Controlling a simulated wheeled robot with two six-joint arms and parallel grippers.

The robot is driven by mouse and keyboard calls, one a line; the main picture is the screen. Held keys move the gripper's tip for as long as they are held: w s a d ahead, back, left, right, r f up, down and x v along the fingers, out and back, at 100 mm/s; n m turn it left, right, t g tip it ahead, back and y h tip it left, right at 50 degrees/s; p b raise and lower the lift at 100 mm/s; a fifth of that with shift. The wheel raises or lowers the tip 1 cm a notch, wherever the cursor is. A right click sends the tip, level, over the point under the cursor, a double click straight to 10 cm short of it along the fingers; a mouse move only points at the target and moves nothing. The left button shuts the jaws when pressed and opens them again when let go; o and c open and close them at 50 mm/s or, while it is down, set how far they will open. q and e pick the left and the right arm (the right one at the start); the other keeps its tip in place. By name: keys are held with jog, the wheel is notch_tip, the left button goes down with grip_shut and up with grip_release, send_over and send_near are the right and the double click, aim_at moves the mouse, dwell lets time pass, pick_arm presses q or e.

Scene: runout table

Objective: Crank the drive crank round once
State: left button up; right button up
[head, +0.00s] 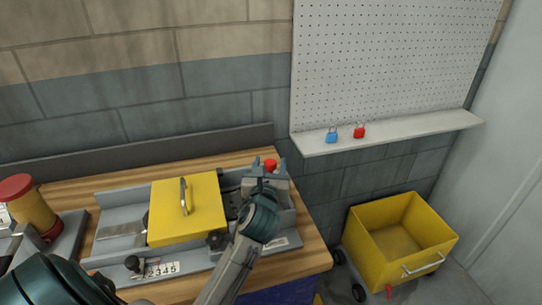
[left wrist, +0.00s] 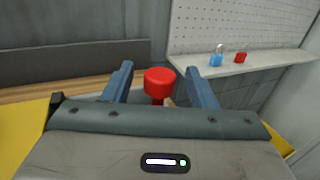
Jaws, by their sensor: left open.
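A red knob (head: 270,165), which looks like the handle of the drive crank, stands at the right end of the grey machine (head: 112,208) on the wooden table. The rest of the crank is mostly hidden behind my gripper. My left gripper (head: 270,161) is open, with one finger on each side of the red knob. In the left wrist view the red knob (left wrist: 159,80) stands between the two blue-grey fingers (left wrist: 159,72), with a visible gap on both sides. My right gripper is not in view.
A yellow cover (head: 205,215) with a metal handle sits mid-machine, left of my gripper. A blue padlock (head: 331,135) and red padlock (head: 359,131) are on the shelf. A yellow wheeled bin (head: 366,253) stands right.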

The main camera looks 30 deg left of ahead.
pick_arm(q)
jog(key=x, duration=0.3)
jog(key=shift+d+r, duration=0.1)
jog(key=shift+c, duration=0.2)
jog(key=c, duration=1.1)
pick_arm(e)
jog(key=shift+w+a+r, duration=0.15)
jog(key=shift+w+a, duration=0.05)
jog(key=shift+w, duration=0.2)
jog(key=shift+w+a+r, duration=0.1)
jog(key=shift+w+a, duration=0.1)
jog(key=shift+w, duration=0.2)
